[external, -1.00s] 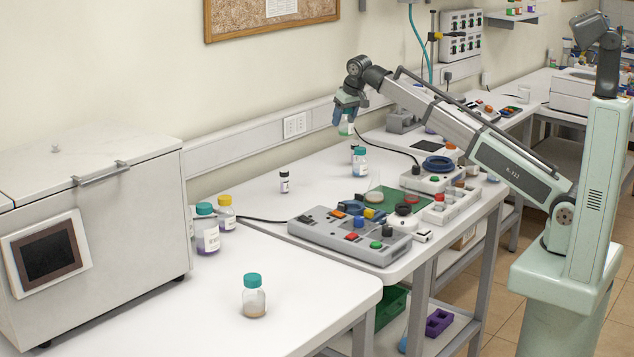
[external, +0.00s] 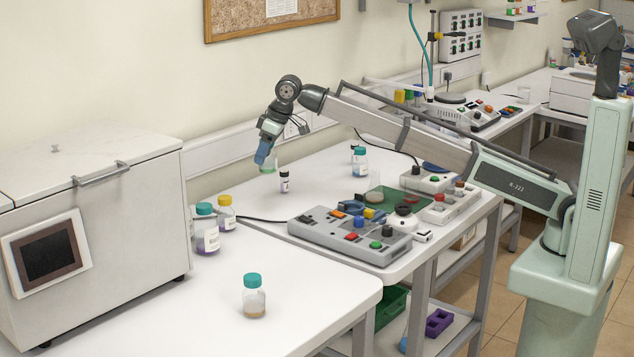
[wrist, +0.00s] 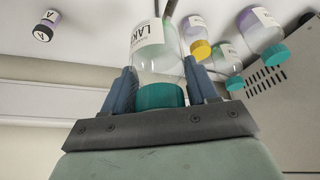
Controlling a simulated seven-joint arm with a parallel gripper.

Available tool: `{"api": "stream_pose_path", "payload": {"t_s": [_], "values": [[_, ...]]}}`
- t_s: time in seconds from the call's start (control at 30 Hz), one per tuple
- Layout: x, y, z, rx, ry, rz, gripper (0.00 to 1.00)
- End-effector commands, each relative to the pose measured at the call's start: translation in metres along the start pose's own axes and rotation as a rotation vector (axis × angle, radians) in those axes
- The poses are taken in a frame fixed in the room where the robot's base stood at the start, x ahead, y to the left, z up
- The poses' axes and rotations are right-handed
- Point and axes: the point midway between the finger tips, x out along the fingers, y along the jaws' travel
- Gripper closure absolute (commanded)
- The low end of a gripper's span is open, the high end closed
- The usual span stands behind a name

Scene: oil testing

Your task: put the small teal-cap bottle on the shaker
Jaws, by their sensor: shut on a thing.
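My gripper (external: 263,152) is shut on a teal-cap bottle (external: 270,167), held in the air above the left part of the far bench. In the wrist view the bottle (wrist: 150,50) sits between my two fingers (wrist: 158,92), its teal cap near the palm and its labelled clear body extending away. In the external view my fingers hide most of it. I cannot tell for sure which device is the shaker. A grey console (external: 350,240) with coloured knobs stands on the bench, and a device with a dark round top (external: 450,98) stands farther back.
Another teal-cap bottle (external: 254,298) stands alone on the near bench. Teal-cap (external: 205,232) and yellow-cap (external: 226,215) bottles stand by the white cabinet (external: 100,230). Another teal-cap bottle (external: 359,163) stands farther right.

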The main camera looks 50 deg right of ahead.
Motion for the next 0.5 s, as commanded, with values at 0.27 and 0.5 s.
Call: {"api": "stream_pose_path", "payload": {"t_s": [0.27,0.5], "values": [[0.003,-0.127,-0.011,-0.182,0.005,-0.075,0.92],[0.002,-0.233,-0.006,-0.332,0.008,-0.136,0.92]]}}
